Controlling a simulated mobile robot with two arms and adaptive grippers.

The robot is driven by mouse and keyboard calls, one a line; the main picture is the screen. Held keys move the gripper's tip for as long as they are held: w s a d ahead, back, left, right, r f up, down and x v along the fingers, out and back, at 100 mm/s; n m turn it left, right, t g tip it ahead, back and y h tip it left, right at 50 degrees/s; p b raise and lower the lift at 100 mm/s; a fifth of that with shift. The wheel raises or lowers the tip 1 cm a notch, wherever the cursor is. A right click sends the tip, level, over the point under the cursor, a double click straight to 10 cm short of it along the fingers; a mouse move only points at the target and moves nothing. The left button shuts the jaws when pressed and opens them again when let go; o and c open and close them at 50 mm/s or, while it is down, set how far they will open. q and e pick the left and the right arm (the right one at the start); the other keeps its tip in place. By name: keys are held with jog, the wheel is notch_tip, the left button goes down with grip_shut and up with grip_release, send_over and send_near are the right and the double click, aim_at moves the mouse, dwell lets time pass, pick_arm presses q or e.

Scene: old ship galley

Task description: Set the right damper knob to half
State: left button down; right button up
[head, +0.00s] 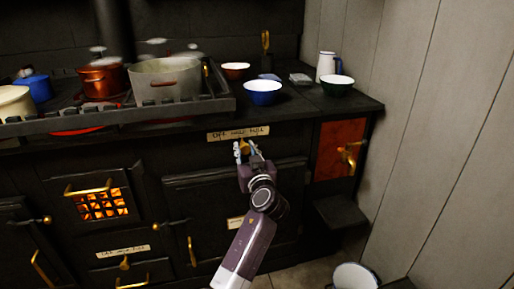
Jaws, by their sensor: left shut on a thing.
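The right damper knob (243,147) is a small brass knob on the dark stove front, just below a pale label strip (238,133) with handwritten marks that look like off, half and full. My left gripper (245,150) reaches up from below and is shut on this knob. The fingers cover most of it, so I cannot tell which mark it points to. Another brass knob (125,263) sits lower left under a similar label (123,251). My right gripper is not in view.
A brass tap (350,154) sticks out right of the gripper. A white bucket (354,277) stands on the floor by the wall.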

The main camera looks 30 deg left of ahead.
pick_arm(q)
jog(key=shift+s+a, duration=0.35)
jog(key=shift+s, duration=0.05)
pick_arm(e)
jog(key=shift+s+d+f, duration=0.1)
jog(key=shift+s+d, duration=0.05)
pick_arm(q)
jog(key=c, duration=1.6)
grip_release()
jog(key=shift+d, duration=0.1)
jog(key=v, duration=1.2)
jog(key=shift+w, duration=0.1)
